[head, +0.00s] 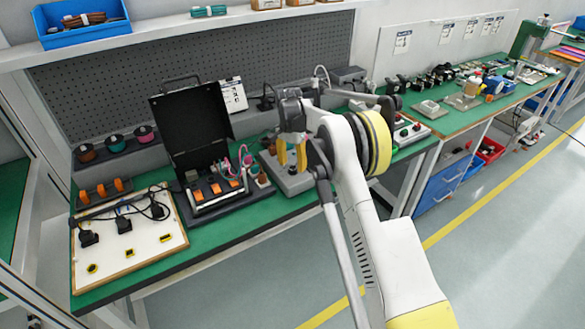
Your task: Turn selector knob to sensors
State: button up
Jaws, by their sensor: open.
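My gripper (292,156) points down with its two yellow fingers apart and nothing between them. It is over a grey box (297,186) on the green bench, right of the open black case. A small dark spot on the box top, just below the fingers, may be the selector knob. The fingers partly cover it, so its pointer and any sensors label cannot be read. I cannot tell whether the fingertips touch it.
The open black case (190,122) stands left of the gripper, its lid upright. A board with black plugs (124,225) lies at the far left. A control box with buttons (408,131) is right, behind my arm. A perforated panel (150,85) backs the bench.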

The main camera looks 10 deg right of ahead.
aim_at(291, 167)
notch_tip(291, 167, up, 10)
jog(key=shift+w+a+r, duration=0.2)
jog(key=s+r+n+t, duration=0.3)
jog(key=s+r+n, duration=0.1)
jog(key=s+r, duration=1.3)
jog(key=s+f+n+t, duration=0.2)
jog(key=s+f, duration=0.1)
jog(key=s, duration=0.9)
jog(key=s+f+n+t, duration=0.2)
jog(key=s+f+n, duration=0.1)
jog(key=s, duration=1)
jog(key=shift+s+d+t, duration=0.2)
jog(key=shift+s+t, duration=0.1)
